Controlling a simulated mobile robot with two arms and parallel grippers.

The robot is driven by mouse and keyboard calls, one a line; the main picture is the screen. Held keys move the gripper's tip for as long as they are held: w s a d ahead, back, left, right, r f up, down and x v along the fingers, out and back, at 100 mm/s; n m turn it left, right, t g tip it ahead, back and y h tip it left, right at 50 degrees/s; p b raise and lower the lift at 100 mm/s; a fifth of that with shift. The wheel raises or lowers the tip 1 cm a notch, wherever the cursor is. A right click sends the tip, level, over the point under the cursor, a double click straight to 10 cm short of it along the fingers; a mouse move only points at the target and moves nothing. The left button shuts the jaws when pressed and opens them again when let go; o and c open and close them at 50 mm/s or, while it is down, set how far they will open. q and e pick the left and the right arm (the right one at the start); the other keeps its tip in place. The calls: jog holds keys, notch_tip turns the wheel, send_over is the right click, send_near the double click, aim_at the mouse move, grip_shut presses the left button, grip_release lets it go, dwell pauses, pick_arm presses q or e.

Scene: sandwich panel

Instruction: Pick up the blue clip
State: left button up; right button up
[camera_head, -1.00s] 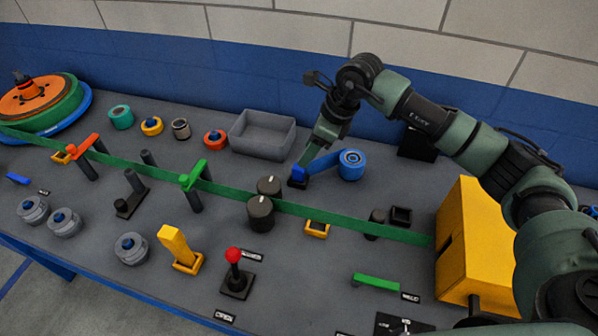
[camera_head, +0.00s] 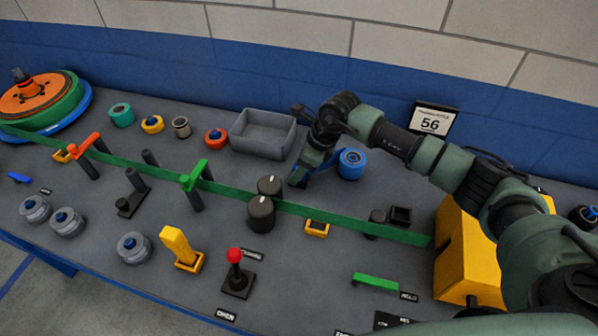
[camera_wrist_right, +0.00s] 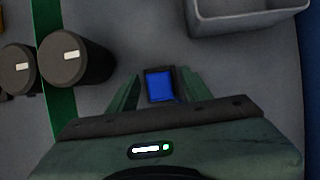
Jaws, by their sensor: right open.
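A small blue block in a dark frame, which looks like the blue clip (camera_wrist_right: 160,86), shows in the right wrist view between my fingers. My right gripper (camera_wrist_right: 151,90) is open, with one green finger on each side of it and a gap visible. In the head view my right gripper (camera_head: 298,178) is low over the panel and hides the block. I cannot tell its exact height over it. My left gripper is not in view.
A blue tape roll (camera_head: 351,163) with a strip running towards my gripper stands just right of it. A grey tray (camera_head: 262,147) lies behind left. Two dark knobs (camera_head: 261,212) and the green belt (camera_head: 345,222) are in front. A display (camera_head: 431,122) stands at the back.

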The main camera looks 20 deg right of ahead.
grip_shut()
jog(key=shift+r, duration=0.1)
jog(key=shift+r, duration=0.55)
notch_tip(320, 180, up, 19)
jog(key=b, duration=0.4)
jog(key=shift+f, duration=0.15)
